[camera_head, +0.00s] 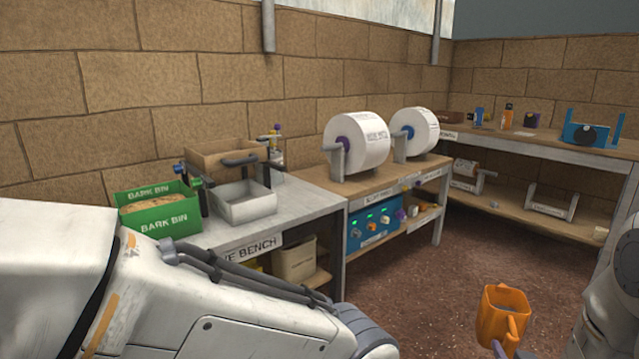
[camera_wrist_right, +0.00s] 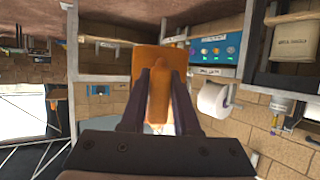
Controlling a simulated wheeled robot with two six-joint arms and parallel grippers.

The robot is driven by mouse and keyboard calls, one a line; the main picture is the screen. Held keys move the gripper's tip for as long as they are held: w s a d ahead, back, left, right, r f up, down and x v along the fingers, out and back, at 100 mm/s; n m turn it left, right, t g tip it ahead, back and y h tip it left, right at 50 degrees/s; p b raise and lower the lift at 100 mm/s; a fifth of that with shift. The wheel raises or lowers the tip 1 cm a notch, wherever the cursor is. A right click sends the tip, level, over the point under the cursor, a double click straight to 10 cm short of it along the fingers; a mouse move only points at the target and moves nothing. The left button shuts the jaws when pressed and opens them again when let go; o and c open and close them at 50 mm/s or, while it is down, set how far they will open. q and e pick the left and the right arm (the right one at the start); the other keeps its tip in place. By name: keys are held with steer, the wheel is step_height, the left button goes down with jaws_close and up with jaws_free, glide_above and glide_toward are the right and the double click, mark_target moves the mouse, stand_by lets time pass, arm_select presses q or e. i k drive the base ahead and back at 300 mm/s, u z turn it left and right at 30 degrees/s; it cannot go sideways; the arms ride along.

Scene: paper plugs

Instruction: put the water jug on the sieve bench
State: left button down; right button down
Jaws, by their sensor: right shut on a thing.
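The orange water jug (camera_head: 503,314) is at the lower right of the head view, in the air over the brown floor, open top up, with dark content inside. My right gripper (camera_head: 501,349) is just below it and is shut on its handle. In the right wrist view the jug (camera_wrist_right: 146,62) is between the two dark fingers of the gripper (camera_wrist_right: 158,90). The sieve bench (camera_head: 311,199) stands at the left centre, with a grey top and a partly hidden label. My left arm covers its near part. My left gripper is not seen.
A green bark bin (camera_head: 160,218), a grey open tray (camera_head: 245,203) and a brown box (camera_head: 215,160) stand on the sieve bench. Its right end is bare. A wooden bench (camera_head: 392,179) with white paper rolls adjoins it. More shelves (camera_head: 545,150) line the right wall.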

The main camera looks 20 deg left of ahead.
mark_target(310, 198)
steer(key=i, duration=1.1)
steer(key=u, duration=0.1)
